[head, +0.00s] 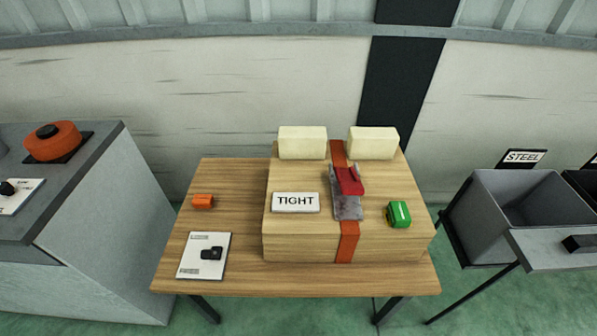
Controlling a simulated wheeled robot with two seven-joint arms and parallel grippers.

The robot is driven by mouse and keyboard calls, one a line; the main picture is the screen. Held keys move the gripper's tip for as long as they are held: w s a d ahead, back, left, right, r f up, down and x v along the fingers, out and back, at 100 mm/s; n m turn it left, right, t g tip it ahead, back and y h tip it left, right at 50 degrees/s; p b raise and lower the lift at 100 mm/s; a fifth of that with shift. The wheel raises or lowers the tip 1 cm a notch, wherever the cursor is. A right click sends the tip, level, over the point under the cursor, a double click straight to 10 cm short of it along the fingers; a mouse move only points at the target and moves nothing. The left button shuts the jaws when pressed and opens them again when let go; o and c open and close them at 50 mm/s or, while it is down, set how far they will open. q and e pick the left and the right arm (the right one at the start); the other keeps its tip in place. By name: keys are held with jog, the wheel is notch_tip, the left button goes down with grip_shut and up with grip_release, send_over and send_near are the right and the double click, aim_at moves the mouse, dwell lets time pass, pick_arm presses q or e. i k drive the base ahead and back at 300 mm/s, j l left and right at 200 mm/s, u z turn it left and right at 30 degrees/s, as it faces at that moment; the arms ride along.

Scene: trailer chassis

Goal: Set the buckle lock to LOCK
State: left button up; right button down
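A white plate (190,262) lies at the front left of the wooden table. It carries a small black switch (211,254) to the right of its middle. One small label is near its top edge and another near its bottom edge; the top one seems to read LOCK, the lower one is too small to read surely. I cannot tell which label the switch points to. A metal buckle (347,207) with a red lever (349,181) sits on an orange strap (348,245) over a wooden crate (300,243). Neither of my grippers is in view.
On the crate are a TIGHT sign (296,202), a green item (399,214) and two cream blocks (303,142) (373,142). An orange item (203,201) lies behind the plate. A grey cabinet (100,230) stands left, a STEEL bin (490,215) right.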

aim_at(205, 254)
jog(key=u, duration=1.15)
jog(key=i+j, duration=0.05)
